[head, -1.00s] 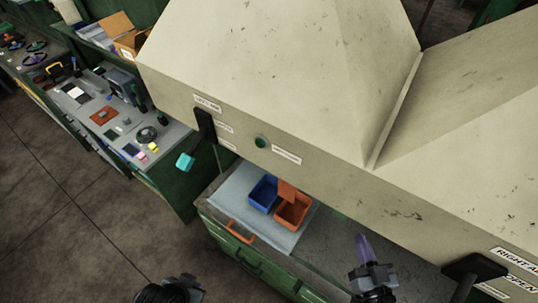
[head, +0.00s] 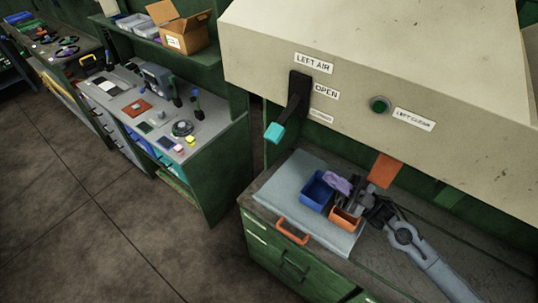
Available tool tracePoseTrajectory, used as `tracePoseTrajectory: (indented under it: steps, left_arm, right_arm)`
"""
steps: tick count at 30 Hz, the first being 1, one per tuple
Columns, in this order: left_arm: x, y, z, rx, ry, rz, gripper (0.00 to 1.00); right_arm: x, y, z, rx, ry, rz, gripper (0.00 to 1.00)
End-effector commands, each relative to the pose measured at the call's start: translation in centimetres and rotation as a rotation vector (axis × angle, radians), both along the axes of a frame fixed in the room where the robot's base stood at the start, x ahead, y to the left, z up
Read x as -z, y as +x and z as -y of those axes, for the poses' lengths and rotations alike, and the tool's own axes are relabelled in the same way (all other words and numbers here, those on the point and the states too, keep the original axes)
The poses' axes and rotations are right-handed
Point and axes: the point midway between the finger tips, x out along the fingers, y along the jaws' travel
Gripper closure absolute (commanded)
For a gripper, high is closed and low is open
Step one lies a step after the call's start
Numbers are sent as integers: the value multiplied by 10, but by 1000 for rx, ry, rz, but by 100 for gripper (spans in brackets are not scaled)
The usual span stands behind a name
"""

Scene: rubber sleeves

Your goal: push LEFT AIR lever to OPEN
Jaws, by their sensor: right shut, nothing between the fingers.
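The LEFT AIR lever (head: 295,104) is a black arm on a black plate on the front of the beige hood. Its teal grip (head: 275,132) hangs down and to the left, below the OPEN label (head: 326,91). A LEFT AIR label (head: 313,63) is above the plate, and a smaller, hard-to-read label (head: 320,116) is below OPEN. My right gripper (head: 347,200) is shut over the orange bin (head: 345,220), below and right of the lever, apart from it. A purple piece (head: 337,184) shows at its fingertips; I cannot tell whether they touch. My left gripper is out of view.
A blue bin (head: 317,191) stands beside the orange one on a pale mat (head: 290,185). An orange panel (head: 385,170) is behind the gripper. A green round button (head: 379,104) is right of the lever. The hood's lower edge overhangs the bench. Open floor lies left of the green drawers (head: 280,255).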

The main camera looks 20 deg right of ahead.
Motion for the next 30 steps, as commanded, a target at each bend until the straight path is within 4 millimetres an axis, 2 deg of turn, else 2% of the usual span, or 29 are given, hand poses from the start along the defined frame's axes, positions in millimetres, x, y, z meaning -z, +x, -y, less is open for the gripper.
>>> tracePoseTrajectory:
  steps: [3, 19, 23, 30]
  left_arm:
    - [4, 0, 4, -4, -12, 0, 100]
    - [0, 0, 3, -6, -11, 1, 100]
    - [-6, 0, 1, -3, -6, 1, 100]
    - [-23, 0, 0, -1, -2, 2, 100]
  right_arm:
    - [-3, 3, 0, 0, -4, 17, 100]
    - [-10, 6, -4, 0, -2, 21, 100]
    - [-20, 11, -13, 0, -1, 22, 100]
    - [-48, 27, -42, -1, -1, 22, 100]
